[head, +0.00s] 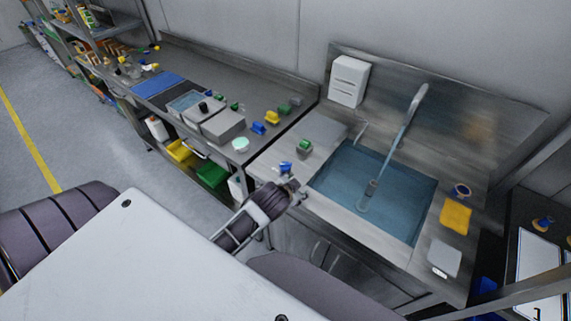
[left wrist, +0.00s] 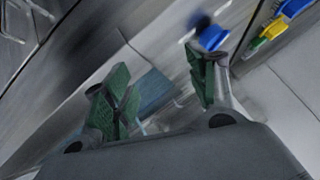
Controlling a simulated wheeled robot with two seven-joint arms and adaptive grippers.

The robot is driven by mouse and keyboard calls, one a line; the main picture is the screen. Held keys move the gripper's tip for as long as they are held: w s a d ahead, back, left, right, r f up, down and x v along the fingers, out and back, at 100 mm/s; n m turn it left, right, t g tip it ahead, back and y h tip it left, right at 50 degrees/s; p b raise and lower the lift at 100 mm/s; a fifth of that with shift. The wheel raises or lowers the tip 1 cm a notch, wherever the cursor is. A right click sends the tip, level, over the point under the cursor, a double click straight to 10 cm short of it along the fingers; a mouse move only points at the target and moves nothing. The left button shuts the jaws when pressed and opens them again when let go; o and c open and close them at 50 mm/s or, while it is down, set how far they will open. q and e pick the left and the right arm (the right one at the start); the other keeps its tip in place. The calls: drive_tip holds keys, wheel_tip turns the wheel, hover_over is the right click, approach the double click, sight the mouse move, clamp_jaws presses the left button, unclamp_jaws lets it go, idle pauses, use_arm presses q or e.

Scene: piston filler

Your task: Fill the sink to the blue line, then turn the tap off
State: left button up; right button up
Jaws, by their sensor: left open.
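The steel sink (head: 427,181) is set into the counter and holds bluish water (head: 340,180). A long grey spout (head: 401,131) slants down over it, its lower end at the water; I cannot tell whether water is running. A thin curved piece (head: 361,129) stands at the sink's back left corner; I cannot tell whether it is the tap handle. I cannot make out the blue line. My left gripper (head: 288,176) is open and empty just left of the sink's front left corner. Its green finger pads (left wrist: 165,88) are spread in the blurred left wrist view. My right gripper is not in view.
A white dispenser (head: 348,80) hangs on the wall. A yellow cloth (head: 456,216) lies right of the sink. Grey boxes (head: 222,126) and small coloured items crowd the left counter.

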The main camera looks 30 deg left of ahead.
use_arm(q)
drive_tip(key=w+d+r+m+t+h, duration=0.1)
drive_tip(key=w+d+r+m+t, duration=0.1)
drive_tip(key=w+r+m+t, duration=0.3)
drive_tip(key=w+d+r+m+t+h, duration=0.15)
drive_tip(key=w+r, duration=0.25)
drive_tip(key=r, duration=0.4)
drive_tip(key=w+d+r+m+t+h, duration=0.1)
drive_tip(key=w+d+r+m+t, duration=0.25)
drive_tip(key=r, duration=0.25)
drive_tip(key=s+d+r+m+g+h, duration=0.25)
drive_tip(key=d+m+g+h, duration=0.4)
drive_tip(key=m, duration=0.55)
drive_tip(key=s+d+r+m+g+h, duration=0.1)
drive_tip(key=d+r+m+g+h, duration=0.25)
drive_tip(key=d+m+h, duration=0.5)
drive_tip(key=s+a+f+m+g+y, duration=0.1)
drive_tip(key=a+f+m+g+y, duration=0.65)
drive_tip(key=f+m, duration=0.5)
drive_tip(key=w+a+m+g+y, duration=0.1)
drive_tip(key=a+y, duration=0.8)
drive_tip(key=a, duration=1.4)
drive_tip(key=shift+a+f+m+g+y, duration=0.25)
drive_tip(key=shift+f+m+g+y, duration=0.1)
drive_tip(key=shift+f+m+y, duration=0.05)
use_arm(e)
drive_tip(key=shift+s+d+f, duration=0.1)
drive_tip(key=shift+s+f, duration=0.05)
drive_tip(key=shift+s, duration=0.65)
